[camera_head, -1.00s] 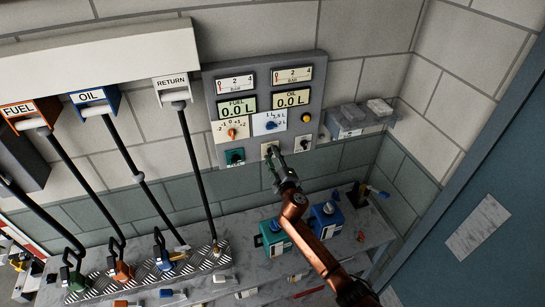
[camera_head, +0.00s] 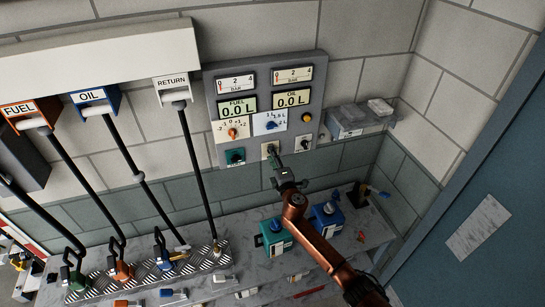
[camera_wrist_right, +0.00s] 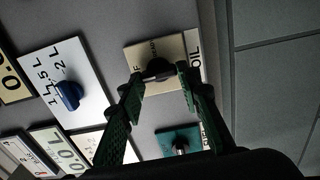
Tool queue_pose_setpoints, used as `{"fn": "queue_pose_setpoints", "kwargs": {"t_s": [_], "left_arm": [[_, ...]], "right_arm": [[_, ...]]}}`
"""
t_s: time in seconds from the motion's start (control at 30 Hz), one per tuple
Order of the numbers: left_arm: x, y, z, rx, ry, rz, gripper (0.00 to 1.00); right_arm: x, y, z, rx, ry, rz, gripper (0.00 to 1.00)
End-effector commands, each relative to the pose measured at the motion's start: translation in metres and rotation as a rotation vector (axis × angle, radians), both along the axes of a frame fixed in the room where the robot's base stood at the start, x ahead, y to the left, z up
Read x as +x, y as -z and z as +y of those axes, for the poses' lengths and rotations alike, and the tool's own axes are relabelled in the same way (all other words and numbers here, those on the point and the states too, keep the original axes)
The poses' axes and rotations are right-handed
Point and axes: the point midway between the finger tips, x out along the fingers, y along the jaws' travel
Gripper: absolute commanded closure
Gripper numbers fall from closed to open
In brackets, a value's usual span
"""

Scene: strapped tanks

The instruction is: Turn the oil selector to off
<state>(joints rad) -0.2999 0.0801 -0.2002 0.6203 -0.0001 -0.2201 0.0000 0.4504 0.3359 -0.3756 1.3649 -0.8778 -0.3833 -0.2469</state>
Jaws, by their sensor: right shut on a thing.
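The oil selector is a black knob (camera_wrist_right: 158,69) on a beige plate marked OIL, between the fingertips of my right gripper (camera_wrist_right: 160,78) in the right wrist view. In the head view the selector's beige plate (camera_head: 265,147) sits at the bottom middle of the grey wall panel. My right gripper (camera_head: 274,166) reaches up to it from below and is shut on the knob. The fingers and arm partly cover the plate, and I cannot read the knob's exact pointing direction. My left gripper is not in view.
A green-plated selector (camera_head: 235,157) and another plate (camera_head: 302,144) flank it. An orange knob (camera_head: 233,133) and a blue knob (camera_head: 271,125) sit above. Below, a shelf (camera_head: 205,285) holds a teal tank (camera_head: 275,241) and a blue tank (camera_head: 327,221). Black hoses hang at left.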

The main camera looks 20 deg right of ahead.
Motion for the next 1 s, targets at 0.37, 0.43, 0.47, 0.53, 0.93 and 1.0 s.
{"fn": "queue_pose_setpoints", "kwargs": {"t_s": [0.37,0.43,0.47,0.53,0.93,1.0], "left_arm": [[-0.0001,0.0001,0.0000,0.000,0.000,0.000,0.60],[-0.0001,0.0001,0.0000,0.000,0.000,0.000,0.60],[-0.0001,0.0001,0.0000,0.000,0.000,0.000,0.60],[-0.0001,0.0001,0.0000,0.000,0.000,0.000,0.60],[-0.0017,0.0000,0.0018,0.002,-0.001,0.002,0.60],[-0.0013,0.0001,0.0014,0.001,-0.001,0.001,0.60]], "right_arm": [[-0.0001,0.0012,-0.0008,-0.006,0.002,0.002,0.66],[-0.0001,0.0011,-0.0007,-0.005,0.001,0.001,0.62],[-0.0001,0.0010,-0.0007,-0.005,0.001,0.001,0.60],[-0.0001,0.0008,-0.0005,-0.004,0.001,0.001,0.55],[-0.0035,0.0002,-0.0003,-0.003,0.000,0.000,0.51],[-0.0098,0.0010,-0.0010,-0.003,0.000,0.000,0.51]]}}
